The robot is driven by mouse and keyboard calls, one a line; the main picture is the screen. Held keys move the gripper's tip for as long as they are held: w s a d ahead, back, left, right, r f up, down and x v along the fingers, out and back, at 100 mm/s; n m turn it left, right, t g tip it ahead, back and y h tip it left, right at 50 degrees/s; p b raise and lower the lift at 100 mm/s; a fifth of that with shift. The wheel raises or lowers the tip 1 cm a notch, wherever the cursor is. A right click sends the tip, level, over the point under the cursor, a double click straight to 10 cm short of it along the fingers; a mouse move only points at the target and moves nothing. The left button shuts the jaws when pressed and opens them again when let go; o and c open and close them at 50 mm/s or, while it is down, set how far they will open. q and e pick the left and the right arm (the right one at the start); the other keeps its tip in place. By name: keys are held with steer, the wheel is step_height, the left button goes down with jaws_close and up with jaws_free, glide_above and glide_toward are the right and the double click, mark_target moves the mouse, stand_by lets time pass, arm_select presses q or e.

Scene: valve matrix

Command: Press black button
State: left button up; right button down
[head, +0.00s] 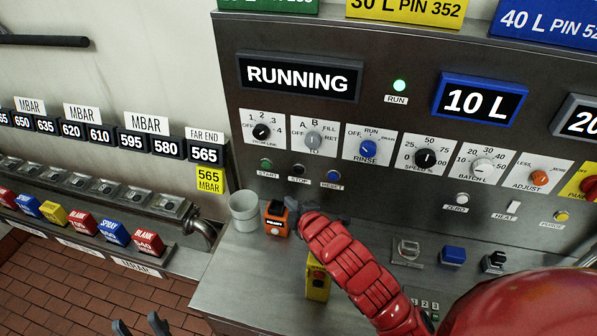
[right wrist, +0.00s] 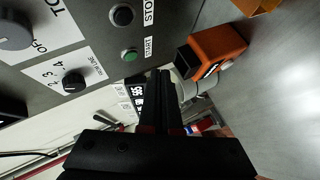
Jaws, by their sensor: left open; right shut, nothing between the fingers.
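The black button (head: 298,170), labelled STOP, is on the grey panel between the green START button (head: 265,164) and the blue RESET button (head: 333,177). The black button also shows at the top of the right wrist view (right wrist: 122,15), with the green button (right wrist: 130,56) beside it. My right gripper (head: 296,203) is shut and empty, just below the black button in the head view, apart from it. Its closed fingers (right wrist: 163,76) show in the right wrist view. My left gripper (head: 139,325) is open at the lower left edge, far from the panel.
An orange box with a black top (head: 276,218) and a grey cup (head: 243,211) stand on the metal counter by my right gripper. A yellow box (head: 318,281) stands in front. Knobs such as the RINSE knob (head: 368,149) sit above the buttons.

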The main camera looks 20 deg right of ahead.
glide_toward(296, 173)
steer(key=w+a+f, duration=0.3)
steer(key=shift+w+d+b, duration=0.3)
steer(key=shift+w+d, duration=0.3)
steer(key=shift+w, duration=0.1)
steer(key=shift+r, duration=0.1)
stand_by(1.4)
steer(key=shift+w+d+b, duration=0.25)
steer(key=shift+w+b, duration=0.05)
steer(key=shift+w, duration=0.1)
steer(key=shift+w+d+b, duration=0.25)
steer(key=shift+w+b, duration=0.1)
stand_by(0.7)
steer(key=shift+s+a, duration=0.1)
steer(key=shift+s, duration=0.05)
steer(key=shift+s+a, duration=0.4)
steer(key=shift+s, duration=0.2)
